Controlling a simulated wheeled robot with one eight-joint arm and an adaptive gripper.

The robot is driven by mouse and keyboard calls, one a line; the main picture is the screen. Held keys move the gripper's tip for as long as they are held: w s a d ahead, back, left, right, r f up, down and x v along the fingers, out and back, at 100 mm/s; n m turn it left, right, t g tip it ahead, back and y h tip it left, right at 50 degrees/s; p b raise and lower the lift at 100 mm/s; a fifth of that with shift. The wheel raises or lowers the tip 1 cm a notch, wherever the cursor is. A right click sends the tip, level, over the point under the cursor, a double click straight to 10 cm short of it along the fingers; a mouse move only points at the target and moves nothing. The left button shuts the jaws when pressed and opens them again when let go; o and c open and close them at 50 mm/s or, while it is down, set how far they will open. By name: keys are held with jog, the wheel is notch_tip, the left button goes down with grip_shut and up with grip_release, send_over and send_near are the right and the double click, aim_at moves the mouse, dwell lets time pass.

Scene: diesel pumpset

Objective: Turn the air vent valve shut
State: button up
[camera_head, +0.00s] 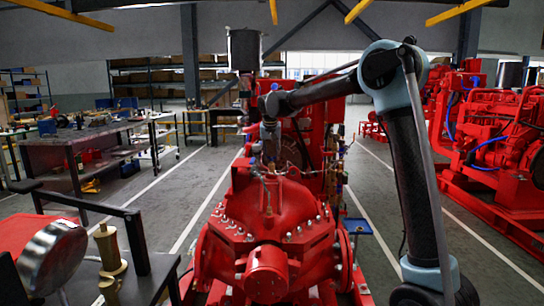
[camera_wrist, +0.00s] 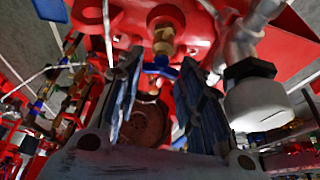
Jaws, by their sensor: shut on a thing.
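The air vent valve (camera_wrist: 163,38) shows in the wrist view as a small brass fitting on the red pump casing, with a blue handle (camera_wrist: 160,69) beside it. My gripper (camera_wrist: 158,68) has its two dark fingers on either side of the blue handle and is shut on it. The exact contact at the fingertips is hard to see. In the head view my gripper (camera_head: 268,150) is small and reaches down over the top of the red pump (camera_head: 267,222). The valve handle cannot be made out there.
Thin pipes (camera_head: 275,172) run close around my gripper over the pump. A pale cylindrical fitting (camera_wrist: 258,104) with a black nut is close on the right in the wrist view. A workbench (camera_head: 75,150) stands left, and another red pumpset (camera_head: 500,130) right. Floor lanes between are clear.

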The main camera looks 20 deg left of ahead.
dwell(0.3)
jog(key=o, duration=1.1)
jog(key=shift+c, duration=0.2)
